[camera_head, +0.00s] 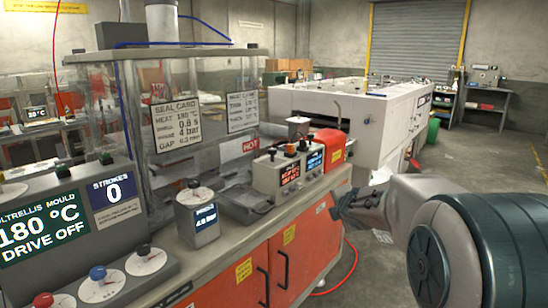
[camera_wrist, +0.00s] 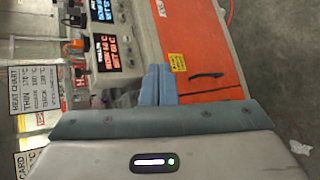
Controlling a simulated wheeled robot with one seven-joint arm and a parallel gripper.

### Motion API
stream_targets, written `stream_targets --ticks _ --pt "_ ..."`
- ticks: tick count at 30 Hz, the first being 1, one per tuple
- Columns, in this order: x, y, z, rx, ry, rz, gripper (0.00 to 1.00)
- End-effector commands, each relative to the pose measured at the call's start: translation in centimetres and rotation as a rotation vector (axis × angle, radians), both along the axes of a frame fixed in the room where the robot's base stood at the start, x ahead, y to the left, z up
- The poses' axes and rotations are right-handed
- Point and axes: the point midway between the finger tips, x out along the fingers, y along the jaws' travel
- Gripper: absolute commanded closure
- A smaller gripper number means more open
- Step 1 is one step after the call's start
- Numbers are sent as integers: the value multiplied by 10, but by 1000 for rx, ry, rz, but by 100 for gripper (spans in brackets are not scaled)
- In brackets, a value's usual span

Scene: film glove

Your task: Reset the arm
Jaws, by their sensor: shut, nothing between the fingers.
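My gripper (camera_head: 345,204) is in the head view at the right end of the bench, beside the orange cabinet front. My grey and dark teal arm reaches in from the lower right. In the wrist view the gripper's blue-grey fingers (camera_wrist: 158,85) are together, with nothing between them. The fingers appear in front of the orange cabinet (camera_wrist: 200,50) and the bench edge. I cannot tell from these views whether they touch anything.
The bench carries a glass-walled machine (camera_head: 185,120), a small gauge box (camera_head: 198,215), control boxes (camera_head: 285,175) and a red unit (camera_head: 328,147). A large white machine (camera_head: 390,115) stands behind. A red hose (camera_head: 345,275) lies on the floor. Open floor (camera_head: 480,160) shows at right.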

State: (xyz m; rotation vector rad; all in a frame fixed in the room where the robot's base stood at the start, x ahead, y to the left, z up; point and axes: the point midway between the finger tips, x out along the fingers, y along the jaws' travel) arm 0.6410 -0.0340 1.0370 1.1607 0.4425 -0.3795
Motion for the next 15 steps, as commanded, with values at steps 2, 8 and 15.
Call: stream_targets --ticks 2,8,15 --pt "-39 -13 17 174 28 -203 100" --pt "-146 -23 17 611 137 -710 100" --pt "-277 5 -2 1030 318 -1263 100"
